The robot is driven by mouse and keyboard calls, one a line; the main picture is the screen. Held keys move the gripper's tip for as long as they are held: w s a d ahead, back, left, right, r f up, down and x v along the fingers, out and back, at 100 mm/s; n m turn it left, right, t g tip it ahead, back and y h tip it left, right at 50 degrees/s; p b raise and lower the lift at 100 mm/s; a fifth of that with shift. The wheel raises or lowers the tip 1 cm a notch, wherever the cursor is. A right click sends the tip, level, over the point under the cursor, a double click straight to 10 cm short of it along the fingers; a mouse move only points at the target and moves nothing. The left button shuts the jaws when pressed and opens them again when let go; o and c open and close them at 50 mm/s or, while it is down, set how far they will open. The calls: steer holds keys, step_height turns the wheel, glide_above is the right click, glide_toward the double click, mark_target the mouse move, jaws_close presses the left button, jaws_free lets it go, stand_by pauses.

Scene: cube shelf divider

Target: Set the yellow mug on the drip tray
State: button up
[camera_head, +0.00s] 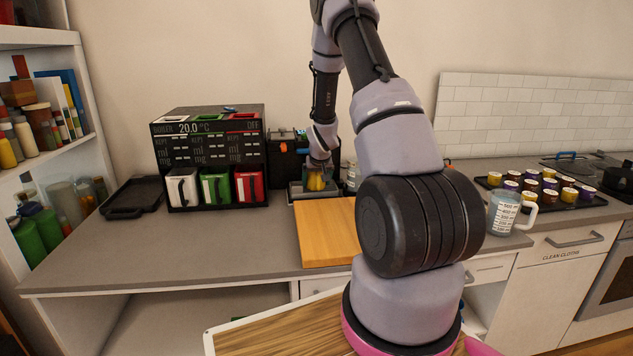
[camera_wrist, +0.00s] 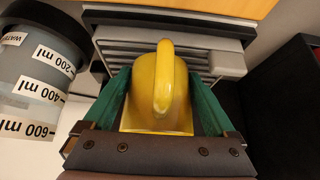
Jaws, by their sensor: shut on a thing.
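The yellow mug (camera_head: 316,182) is at the back of the counter, below my gripper (camera_head: 318,168). In the wrist view the mug (camera_wrist: 158,95) sits between the two green fingers of my gripper (camera_wrist: 161,88), which is shut on it. Its handle faces the camera. The grey slatted drip tray (camera_wrist: 205,58) lies directly beneath and around the mug in that view. In the head view the tray (camera_head: 296,190) is partly hidden by the mug and a wooden board. I cannot tell whether the mug's base touches the slats.
A black boiler unit (camera_head: 208,130) with coloured containers stands left of the drip tray. A measuring jug (camera_wrist: 35,75) is close on the left in the wrist view. A wooden board (camera_head: 325,230) lies in front. Another jug (camera_head: 503,212) and a capsule tray (camera_head: 590,205) are at right.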

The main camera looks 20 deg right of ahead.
steer(key=o, duration=1.4)
steer(key=shift+c, duration=0.2)
steer(key=w+a+r+v, duration=0.1)
steer(key=w+a+v, duration=0.1)
steer(key=v, duration=2.2)
steer(key=s+a+r+y, duration=0.1)
steer(key=s+a+r, duration=0.3)
steer(key=s, duration=0.4)
steer(key=s+a+r+y, duration=0.1)
steer(key=s+a+r, duration=0.3)
steer(key=s, duration=0.5)
steer(key=s+a+r+m+y, duration=0.1)
steer(key=s+a+r, duration=0.3)
steer(key=s, duration=0.5)
step_height(320, 180, up, 2)
steer(key=shift+r+t+y, duration=0.2)
steer(key=shift+t+y, duration=0.1)
steer(key=shift+y, duration=0.2)
